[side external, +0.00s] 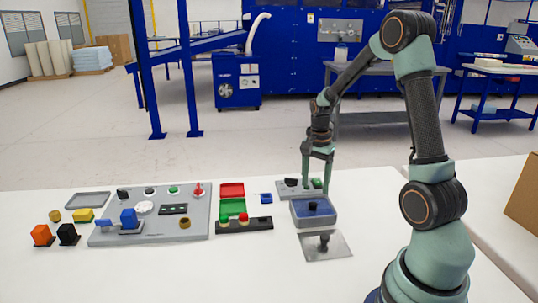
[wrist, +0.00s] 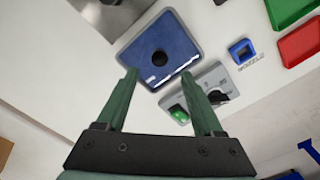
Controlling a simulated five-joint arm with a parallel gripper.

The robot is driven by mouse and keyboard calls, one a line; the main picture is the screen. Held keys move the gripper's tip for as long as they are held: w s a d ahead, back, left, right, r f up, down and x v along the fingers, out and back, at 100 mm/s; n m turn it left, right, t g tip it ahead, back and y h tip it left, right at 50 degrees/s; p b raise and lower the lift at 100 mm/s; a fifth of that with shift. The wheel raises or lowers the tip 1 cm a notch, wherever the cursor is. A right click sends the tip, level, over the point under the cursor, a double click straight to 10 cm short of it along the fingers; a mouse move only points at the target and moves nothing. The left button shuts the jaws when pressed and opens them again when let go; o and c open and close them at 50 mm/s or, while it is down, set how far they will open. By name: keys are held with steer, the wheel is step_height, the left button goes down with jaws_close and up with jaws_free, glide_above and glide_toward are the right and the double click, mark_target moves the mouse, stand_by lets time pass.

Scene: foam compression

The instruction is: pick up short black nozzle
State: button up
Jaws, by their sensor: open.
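A short black round piece (side external: 312,206), which looks like the short black nozzle, stands on a blue pad in a grey tray (side external: 299,221). In the wrist view the piece (wrist: 159,58) shows as a dark disc on the blue pad (wrist: 182,40). My gripper (side external: 317,182) points down, behind the tray in the side view, above a small grey panel. In the wrist view my gripper (wrist: 159,75) has its fingers wide apart, with the black piece just beyond the gap between the tips. Nothing is between the fingers.
The small grey panel (side external: 287,190) carries a green knob (wrist: 180,113) and a dark knob (wrist: 217,97). A metal plate (side external: 340,247) with a dark post lies in front. A blue square ring (side external: 266,198), red and green trays and a large grey board (side external: 110,236) are left.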

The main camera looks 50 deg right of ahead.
mark_target(313, 203)
step_height(313, 203, down, 8)
steer(key=shift+a+f, duration=0.1)
stand_by(0.4)
steer(key=shift+c, duration=0.3)
jaws_close()
